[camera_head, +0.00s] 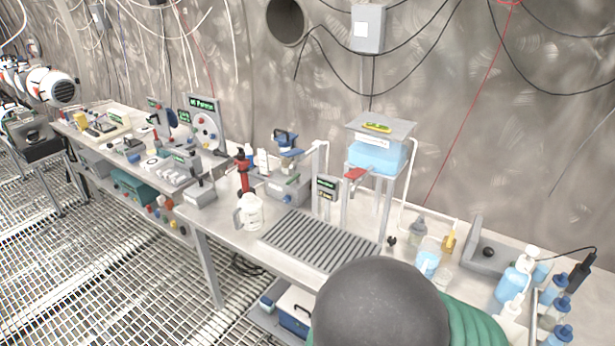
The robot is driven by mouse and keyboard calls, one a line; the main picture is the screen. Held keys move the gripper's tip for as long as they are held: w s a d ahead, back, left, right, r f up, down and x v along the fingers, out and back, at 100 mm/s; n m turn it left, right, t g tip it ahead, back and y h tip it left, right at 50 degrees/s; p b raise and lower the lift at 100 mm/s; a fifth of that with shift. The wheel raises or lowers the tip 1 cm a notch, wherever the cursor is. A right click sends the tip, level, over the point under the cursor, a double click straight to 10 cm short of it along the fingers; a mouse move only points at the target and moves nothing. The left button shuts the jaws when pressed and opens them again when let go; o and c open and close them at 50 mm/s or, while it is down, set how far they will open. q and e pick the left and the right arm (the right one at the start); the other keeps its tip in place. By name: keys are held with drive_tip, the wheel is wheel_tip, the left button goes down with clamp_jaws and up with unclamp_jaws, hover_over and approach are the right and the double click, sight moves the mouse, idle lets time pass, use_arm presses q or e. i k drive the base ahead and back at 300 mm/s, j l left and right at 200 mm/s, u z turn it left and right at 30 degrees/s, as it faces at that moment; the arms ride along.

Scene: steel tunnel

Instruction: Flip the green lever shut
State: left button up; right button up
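I cannot make out a green lever for certain. A red lever-like handle (355,173) sits at the front of a raised water tank (377,155) with pale blue liquid. A small yellow-green piece (377,127) lies on the tank's top plate; I cannot tell whether it is a lever. Neither of my grippers shows. A dark grey rounded shape with a green ribbed band, probably part of my own arm, fills the bottom centre and hides the bench edge there.
A long steel bench (222,228) runs along the tunnel wall. It bears a slotted drain grate (318,243), a white jug (250,212), a small display panel (326,191), a beaker (428,260) and several blue bottles at right. Grated floor (110,270) is open at left.

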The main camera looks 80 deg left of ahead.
sight(296, 178)
drive_tip(key=u, duration=2.65)
drive_tip(key=i+u, duration=0.1)
drive_tip(key=u, duration=0.2)
drive_tip(key=i+l+u, duration=0.25)
drive_tip(key=i, duration=0.15)
drive_tip(key=i+l+u, duration=0.1)
drive_tip(key=i+u, duration=0.2)
drive_tip(key=i, duration=0.1)
